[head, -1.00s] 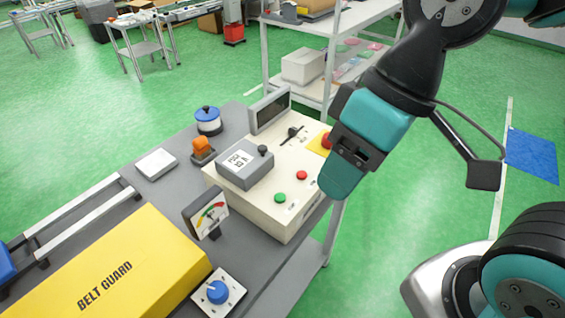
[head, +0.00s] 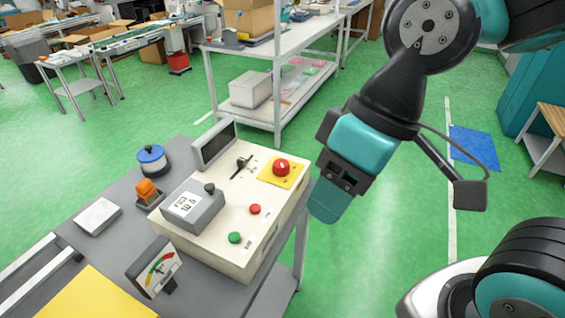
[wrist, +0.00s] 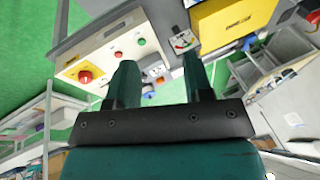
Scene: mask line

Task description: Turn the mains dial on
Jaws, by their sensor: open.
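A cream control box (head: 230,255) stands on the grey bench. On its top are a black rotary switch (head: 240,168), a red mushroom button (head: 281,167) on a yellow plate, a red button (head: 255,209), a green button (head: 234,237) and a grey block with a printed label (head: 192,206). I cannot read which control is the mains dial. My gripper (head: 329,200) is right of the box in the head view, touching nothing visible. In the wrist view my gripper (wrist: 158,64) is open and empty, its fingers apart with the box beyond them.
A gauge (head: 155,269), a blue-topped reel (head: 152,160), an orange-topped item (head: 147,192) and a white pad (head: 98,216) are around the box. A yellow cover (head: 95,297) is at the front left. A white shelf unit (head: 275,70) stands behind.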

